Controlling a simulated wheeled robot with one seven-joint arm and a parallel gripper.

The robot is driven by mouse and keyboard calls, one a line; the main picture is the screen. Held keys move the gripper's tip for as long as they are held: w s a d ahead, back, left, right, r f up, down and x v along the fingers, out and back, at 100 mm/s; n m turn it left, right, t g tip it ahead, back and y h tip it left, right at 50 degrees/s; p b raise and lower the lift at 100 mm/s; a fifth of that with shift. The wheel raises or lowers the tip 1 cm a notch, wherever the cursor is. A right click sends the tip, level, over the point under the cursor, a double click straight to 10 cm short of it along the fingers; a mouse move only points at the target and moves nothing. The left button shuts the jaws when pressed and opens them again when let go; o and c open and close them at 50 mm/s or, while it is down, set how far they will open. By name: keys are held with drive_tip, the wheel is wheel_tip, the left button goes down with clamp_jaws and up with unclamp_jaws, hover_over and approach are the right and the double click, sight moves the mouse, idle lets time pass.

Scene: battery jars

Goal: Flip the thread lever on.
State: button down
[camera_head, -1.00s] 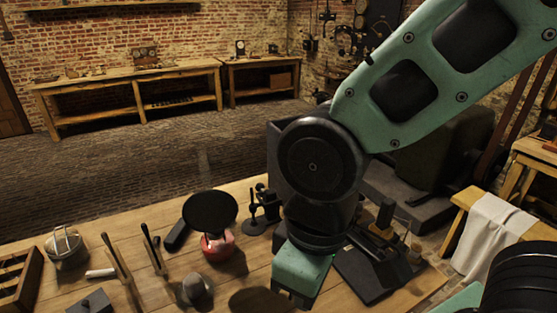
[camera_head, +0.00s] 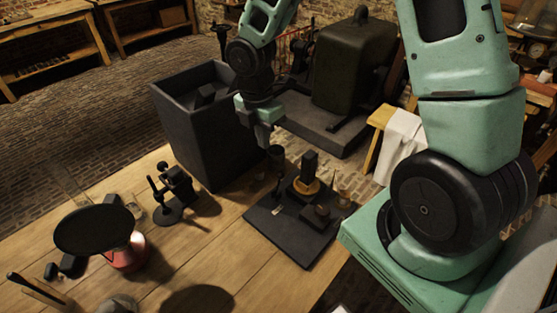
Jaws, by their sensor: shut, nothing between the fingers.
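I cannot tell for certain which part is the thread lever. A black-based device (camera_head: 290,238) lies at the right end of the wooden table, with a dark upright block, an amber ring (camera_head: 306,187) and small fittings on it. A small black stand with an arm and knobs (camera_head: 172,195) is to its left. My gripper (camera_head: 263,146) points down with its fingers together, in front of the dark open box (camera_head: 192,130) in the picture. It appears behind and above the black-based device, apart from it.
A round black disc on a red base (camera_head: 93,229) stands at the table's left. A large dark green machine (camera_head: 350,65) is behind. A stool with a white cloth (camera_head: 404,140) is right. The table (camera_head: 238,262) is bare at front centre.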

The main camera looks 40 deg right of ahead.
drive_tip(key=d+f+p, duration=0.1)
drive_tip(key=d+f, duration=0.2)
drive_tip(key=f, duration=0.9)
drive_tip(key=shift+s, duration=0.2)
drive_tip(key=shift+d, duration=0.1)
